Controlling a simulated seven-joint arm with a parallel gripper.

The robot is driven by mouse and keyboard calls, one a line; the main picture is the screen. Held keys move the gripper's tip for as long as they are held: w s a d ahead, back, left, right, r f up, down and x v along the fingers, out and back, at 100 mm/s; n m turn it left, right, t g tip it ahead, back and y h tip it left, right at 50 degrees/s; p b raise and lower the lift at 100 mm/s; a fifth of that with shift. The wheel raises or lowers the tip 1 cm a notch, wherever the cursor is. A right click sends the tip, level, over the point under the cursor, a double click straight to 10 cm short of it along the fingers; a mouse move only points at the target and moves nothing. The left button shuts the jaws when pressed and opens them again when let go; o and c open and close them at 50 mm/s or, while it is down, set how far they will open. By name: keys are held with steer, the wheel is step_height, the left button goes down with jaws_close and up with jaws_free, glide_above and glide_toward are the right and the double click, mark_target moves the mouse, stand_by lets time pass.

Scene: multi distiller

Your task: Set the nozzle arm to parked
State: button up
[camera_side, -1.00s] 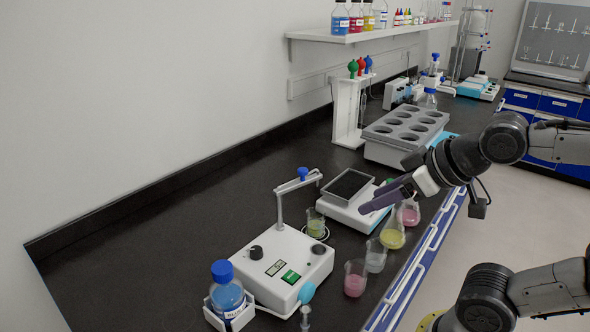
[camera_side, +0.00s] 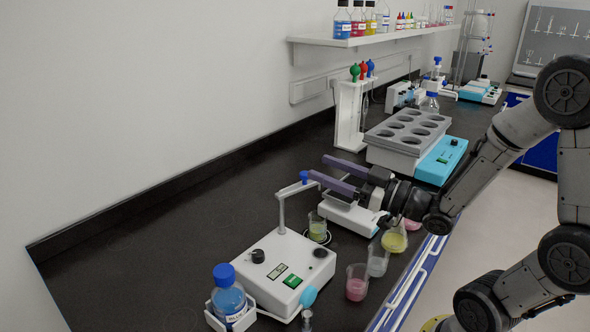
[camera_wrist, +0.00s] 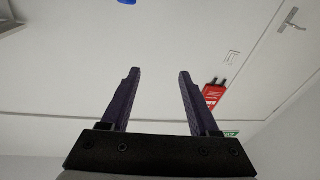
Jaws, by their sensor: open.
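The nozzle arm (camera_side: 294,189) is a thin white bar on an upright post at the back of a white dispenser base (camera_side: 283,270). It points right, its end over a beaker (camera_side: 317,227) with yellow-green liquid, and carries a blue knob (camera_side: 304,176). My gripper (camera_side: 318,166) is open and empty, its purple fingers pointing left. In the side view the nearer fingertip lies just right of the blue knob; I cannot tell if they touch. The wrist view shows my gripper (camera_wrist: 157,70) with fingers apart and a blue piece (camera_wrist: 126,2) at the top edge, possibly the knob.
A balance (camera_side: 352,216) sits under my gripper. Flasks and beakers, such as a pink one (camera_side: 357,282), line the bench's front edge. A blue-capped bottle (camera_side: 228,294) stands left of the base, and a grey multi-well block (camera_side: 405,140) behind. The bench (camera_side: 160,250) is clear at left.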

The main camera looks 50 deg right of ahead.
mark_target(301, 186)
steer(key=s+d+f+m+g+h, duration=0.1)
steer(key=d+f+m+h, duration=0.2)
steer(key=d+f, duration=0.25)
steer(key=w, duration=1.3)
steer(key=shift+w+a+f, duration=0.25)
steer(key=shift+a+f, duration=0.05)
steer(key=shift+f, duration=0.05)
jaws_close()
stand_by(0.7)
